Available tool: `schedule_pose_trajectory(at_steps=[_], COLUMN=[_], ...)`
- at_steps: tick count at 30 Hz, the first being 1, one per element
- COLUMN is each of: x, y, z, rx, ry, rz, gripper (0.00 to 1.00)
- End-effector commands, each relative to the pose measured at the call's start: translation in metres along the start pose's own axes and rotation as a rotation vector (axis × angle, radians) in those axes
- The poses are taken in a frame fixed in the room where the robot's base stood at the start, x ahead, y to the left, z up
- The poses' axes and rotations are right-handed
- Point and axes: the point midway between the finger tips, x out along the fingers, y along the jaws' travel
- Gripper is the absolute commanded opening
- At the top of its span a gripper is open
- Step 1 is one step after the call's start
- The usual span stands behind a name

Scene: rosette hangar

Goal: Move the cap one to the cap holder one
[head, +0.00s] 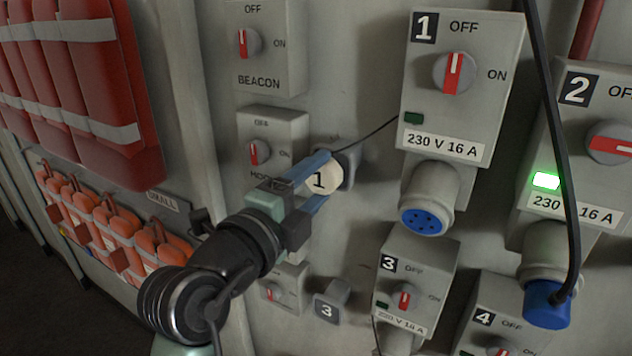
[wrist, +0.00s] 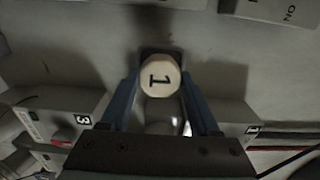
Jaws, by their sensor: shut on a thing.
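Cap one (head: 319,181), a round off-white cap marked 1, sits between the blue fingers of my gripper (head: 322,176). The fingers are shut on it from either side. A grey squarish block, seemingly cap holder one (head: 350,161), is on the wall directly behind the cap, mostly covered by it. I cannot tell whether the cap is seated on it or just in front. In the wrist view, cap one (wrist: 159,77) shows face-on between the fingertips of my gripper (wrist: 160,82), with a dark block edge behind it.
Switch box 1 (head: 463,85) with its blue socket (head: 427,221) is at the right; a thin dark cord runs toward the cap. Box 2 (head: 590,135) has a lit green lamp and a plugged cable. Holder 3 (head: 331,301) is below. Red packs (head: 85,80) hang left.

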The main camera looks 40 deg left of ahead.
Motion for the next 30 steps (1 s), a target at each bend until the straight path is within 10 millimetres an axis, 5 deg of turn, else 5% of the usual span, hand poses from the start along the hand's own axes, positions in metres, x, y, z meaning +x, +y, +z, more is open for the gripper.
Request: schedule_pose_trajectory(at_steps=[29,30], x=[0.011,0.012], y=[0.0,0.0], z=[0.0,0.0], rx=[0.0,0.0], ry=[0.001,0.0], rz=[-0.001,-0.001], gripper=[0.0,0.66])
